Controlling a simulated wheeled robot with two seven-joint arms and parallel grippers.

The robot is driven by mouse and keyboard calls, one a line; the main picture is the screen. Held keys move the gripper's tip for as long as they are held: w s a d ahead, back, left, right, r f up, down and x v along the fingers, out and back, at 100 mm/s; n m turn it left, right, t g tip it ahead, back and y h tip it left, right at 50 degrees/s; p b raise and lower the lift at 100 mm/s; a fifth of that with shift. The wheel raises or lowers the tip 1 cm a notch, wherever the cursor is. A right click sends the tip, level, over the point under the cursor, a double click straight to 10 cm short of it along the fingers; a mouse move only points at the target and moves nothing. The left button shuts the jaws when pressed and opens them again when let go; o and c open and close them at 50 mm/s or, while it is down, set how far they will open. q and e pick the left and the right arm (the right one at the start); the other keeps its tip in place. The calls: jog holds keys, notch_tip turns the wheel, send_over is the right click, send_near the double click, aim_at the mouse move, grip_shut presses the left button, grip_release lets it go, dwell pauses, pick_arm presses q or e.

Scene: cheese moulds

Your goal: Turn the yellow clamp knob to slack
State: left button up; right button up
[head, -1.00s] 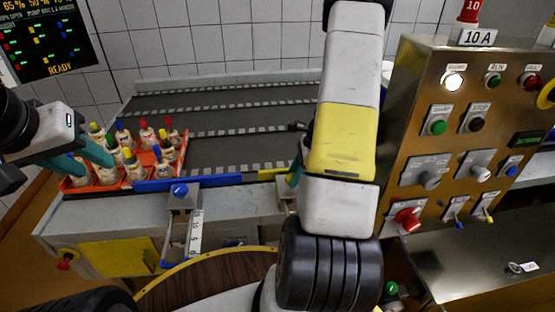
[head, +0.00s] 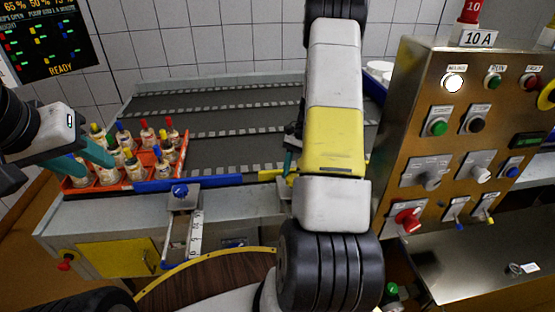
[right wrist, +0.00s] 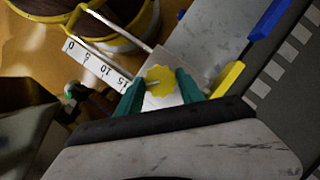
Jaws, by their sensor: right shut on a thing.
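The yellow clamp knob (right wrist: 160,80) shows in the right wrist view, on a pale clamp block beside a numbered scale (right wrist: 95,64). It has a lobed rim and a light bar across it. My right gripper (right wrist: 160,92) has its teal fingers on either side of the knob and is shut on it. In the head view my right arm hides the knob; only a bit of teal finger (head: 288,162) shows. My left gripper (head: 78,168) is at the left, over the orange crate's near side; its jaw gap is unclear.
A blue knob (head: 180,191) sits on another clamp with a scale, near the blue rail (head: 190,184). An orange crate (head: 113,185) holds several bottles. A steel control panel (head: 455,140) with knobs and buttons stands to the right. The conveyor belt (head: 225,152) lies behind.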

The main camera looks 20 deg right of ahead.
jog(key=n+g+h, duration=0.1)
jog(key=n, duration=0.3)
jog(key=shift+w+n, duration=0.1)
jog(key=shift+n, duration=0.2)
jog(key=shift+a+n+g+h, duration=0.15)
jog(key=shift+n+h, duration=0.25)
jog(key=shift+n, duration=0.55)
jog(key=shift+n+g+h, duration=0.25)
jog(key=shift+n+h, duration=0.15)
jog(key=shift+n, duration=0.55)
jog(key=o, duration=1.4)
jog(key=v, duration=0.7)
jog(key=shift+w+r, duration=0.25)
jog(key=shift+r, duration=0.1)
